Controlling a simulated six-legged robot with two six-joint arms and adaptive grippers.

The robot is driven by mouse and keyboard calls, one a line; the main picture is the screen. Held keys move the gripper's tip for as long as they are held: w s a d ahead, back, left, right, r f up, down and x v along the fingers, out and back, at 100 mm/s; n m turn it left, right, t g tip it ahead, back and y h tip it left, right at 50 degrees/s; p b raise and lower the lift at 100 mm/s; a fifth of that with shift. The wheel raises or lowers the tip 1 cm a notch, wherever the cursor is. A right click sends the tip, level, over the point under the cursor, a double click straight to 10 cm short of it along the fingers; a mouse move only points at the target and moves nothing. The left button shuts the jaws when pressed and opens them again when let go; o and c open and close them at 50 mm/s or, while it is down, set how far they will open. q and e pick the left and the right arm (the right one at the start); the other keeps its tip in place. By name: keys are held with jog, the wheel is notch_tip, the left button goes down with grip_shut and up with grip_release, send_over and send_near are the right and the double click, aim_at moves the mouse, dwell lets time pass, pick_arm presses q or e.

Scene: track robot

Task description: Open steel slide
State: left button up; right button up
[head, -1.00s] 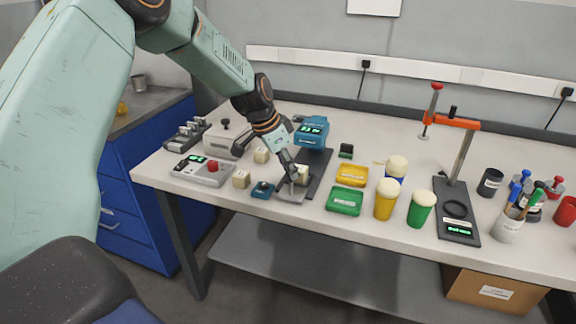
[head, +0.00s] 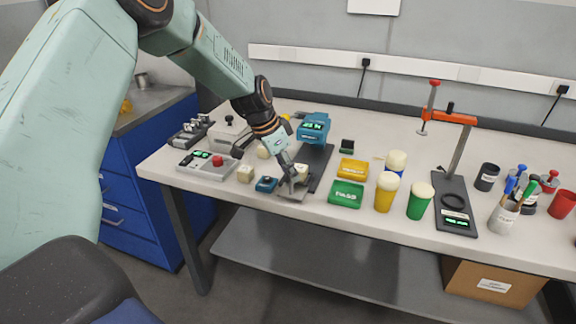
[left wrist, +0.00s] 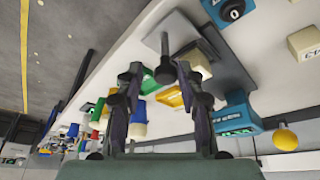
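The steel slide (head: 291,195) is a small grey metal plate near the front edge of the bench. It also shows in the left wrist view (left wrist: 178,28), with a dark round-ended handle (left wrist: 164,45) sticking out from it. My left gripper (head: 297,181) is right over the slide, pointing down. In the left wrist view its two fingers (left wrist: 160,70) are apart, with the handle between them; I cannot tell whether either finger touches it. A cream block (head: 301,170) is just behind the fingertips, partly hidden by them. My right gripper is not in view.
A blue device with a green display (head: 314,127) stands behind. Green (head: 346,194) and yellow (head: 353,169) trays and cups are to the right.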

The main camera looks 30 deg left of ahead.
pick_arm(q)
jog(key=shift+o, duration=0.9)
jog(key=shift+w+r, duration=0.1)
jog(key=shift+w, duration=0.05)
jog(key=shift+r, duration=0.1)
jog(key=v, duration=1.1)
jog(key=shift+s+r, duration=0.2)
jog(key=shift+r, duration=0.15)
jog(key=shift+a, duration=0.15)
